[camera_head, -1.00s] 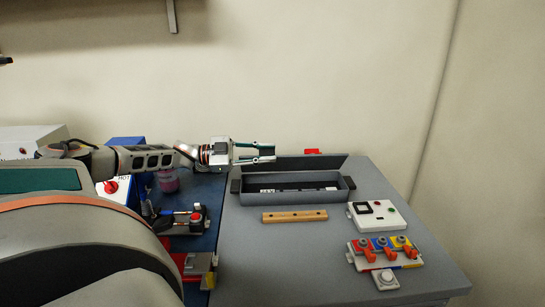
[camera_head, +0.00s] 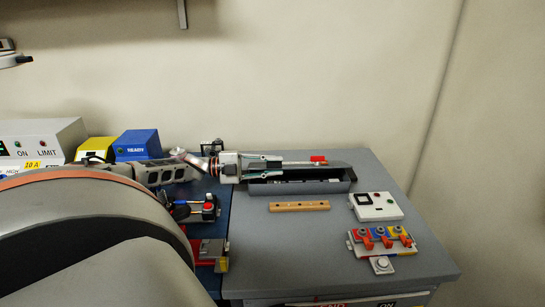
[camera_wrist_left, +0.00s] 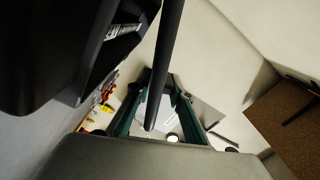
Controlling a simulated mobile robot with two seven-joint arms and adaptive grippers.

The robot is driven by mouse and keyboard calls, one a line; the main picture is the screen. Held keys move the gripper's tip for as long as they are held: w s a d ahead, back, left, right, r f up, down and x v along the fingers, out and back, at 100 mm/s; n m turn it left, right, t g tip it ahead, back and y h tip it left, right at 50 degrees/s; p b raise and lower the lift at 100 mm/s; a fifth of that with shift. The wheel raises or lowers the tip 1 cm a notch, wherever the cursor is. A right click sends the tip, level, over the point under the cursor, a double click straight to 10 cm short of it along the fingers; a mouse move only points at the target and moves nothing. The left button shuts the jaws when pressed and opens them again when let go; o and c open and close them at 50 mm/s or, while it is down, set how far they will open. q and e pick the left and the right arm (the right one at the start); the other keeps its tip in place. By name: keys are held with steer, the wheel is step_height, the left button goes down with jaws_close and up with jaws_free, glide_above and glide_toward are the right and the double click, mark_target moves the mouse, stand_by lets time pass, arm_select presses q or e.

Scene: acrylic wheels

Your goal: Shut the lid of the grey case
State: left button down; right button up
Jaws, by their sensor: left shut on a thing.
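The grey case (camera_head: 318,187) is on the grey worktop, with a dark inside partly in view. Its dark lid (camera_head: 338,171) is along the back, still raised and seen nearly edge-on; its exact angle is hard to tell. My left gripper (camera_head: 280,166) reaches in from the left at the lid's left end, shut on the lid. In the left wrist view the lid shows as a dark bar (camera_wrist_left: 165,65) between the teal fingers, and the case (camera_wrist_left: 50,50) is at upper left. My right gripper is not in view.
A wooden bar (camera_head: 299,206) lies in front of the case. A white switch box (camera_head: 376,206) and a panel with orange levers (camera_head: 381,239) are at the right. A red part (camera_head: 318,159) shows behind the lid.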

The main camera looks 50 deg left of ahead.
arm_select(q)
steer(key=shift+s+d+f, duration=0.2)
steer(key=shift+s+f, duration=0.05)
steer(key=shift+f, duration=0.4)
steer(key=shift+d+f, duration=0.1)
steer(key=shift+f, duration=0.05)
steer(key=shift+s+f, duration=0.1)
